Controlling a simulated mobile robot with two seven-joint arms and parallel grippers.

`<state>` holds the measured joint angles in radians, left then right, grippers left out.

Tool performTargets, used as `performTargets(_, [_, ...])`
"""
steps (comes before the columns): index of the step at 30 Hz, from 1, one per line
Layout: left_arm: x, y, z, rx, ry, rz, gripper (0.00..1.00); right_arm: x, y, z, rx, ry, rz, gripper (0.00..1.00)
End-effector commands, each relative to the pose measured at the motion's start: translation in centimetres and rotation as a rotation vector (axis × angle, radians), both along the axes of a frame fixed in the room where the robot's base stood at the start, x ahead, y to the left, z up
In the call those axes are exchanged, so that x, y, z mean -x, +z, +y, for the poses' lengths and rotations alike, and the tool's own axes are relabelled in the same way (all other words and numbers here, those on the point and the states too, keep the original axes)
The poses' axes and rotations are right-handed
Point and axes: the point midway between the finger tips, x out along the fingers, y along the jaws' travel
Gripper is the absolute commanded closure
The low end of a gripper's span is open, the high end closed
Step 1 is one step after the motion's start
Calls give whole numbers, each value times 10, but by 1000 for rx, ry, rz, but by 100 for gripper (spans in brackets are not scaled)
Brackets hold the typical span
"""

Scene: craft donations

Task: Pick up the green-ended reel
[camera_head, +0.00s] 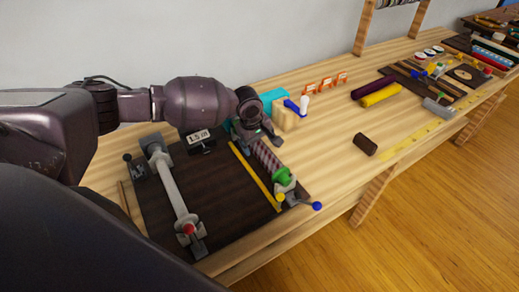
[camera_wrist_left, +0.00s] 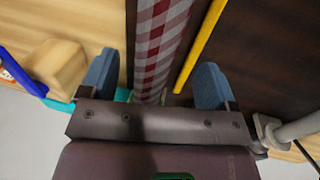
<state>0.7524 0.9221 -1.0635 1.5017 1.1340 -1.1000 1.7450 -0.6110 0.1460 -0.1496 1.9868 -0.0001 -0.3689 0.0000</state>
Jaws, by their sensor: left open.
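The green-ended reel (camera_head: 266,157) has a red-and-white checked body. It lies along the right side of a dark board (camera_head: 220,230), with its green end (camera_head: 283,177) toward the board's front right corner. My left gripper (camera_head: 257,138) is open over the reel's far part. In the left wrist view the checked body (camera_wrist_left: 160,45) runs between my two blue-grey fingers (camera_wrist_left: 155,82), with a gap on each side. The reel's far end is mostly hidden by my gripper. My right gripper is not in view.
A yellow strip (camera_head: 256,176) lies close left of the reel. A grey bar with a red knob (camera_head: 189,229) and a "1.5 m" sign (camera_head: 200,137) are on the board. A wooden block (camera_head: 285,118) stands just beyond. A brown block (camera_head: 365,145) sits right, with clear table between.

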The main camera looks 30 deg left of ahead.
Motion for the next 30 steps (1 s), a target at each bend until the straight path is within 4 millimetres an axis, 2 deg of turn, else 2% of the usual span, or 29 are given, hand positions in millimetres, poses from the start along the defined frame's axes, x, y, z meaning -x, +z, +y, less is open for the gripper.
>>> performTargets(7, [-4, -15, -1, -1, 0, 0, 18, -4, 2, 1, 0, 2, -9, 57])
performTargets(15, [-14, -48, -1, 0, 1, 0, 18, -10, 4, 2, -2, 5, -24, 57])
performTargets(18, [-15, -55, -2, -1, 1, 0, 18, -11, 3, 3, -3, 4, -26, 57])
performTargets(26, [-15, -57, -2, 0, 0, -1, 18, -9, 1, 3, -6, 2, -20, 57])
performTargets(30, [-15, -57, -2, 0, 1, -1, 36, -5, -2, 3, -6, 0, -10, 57])
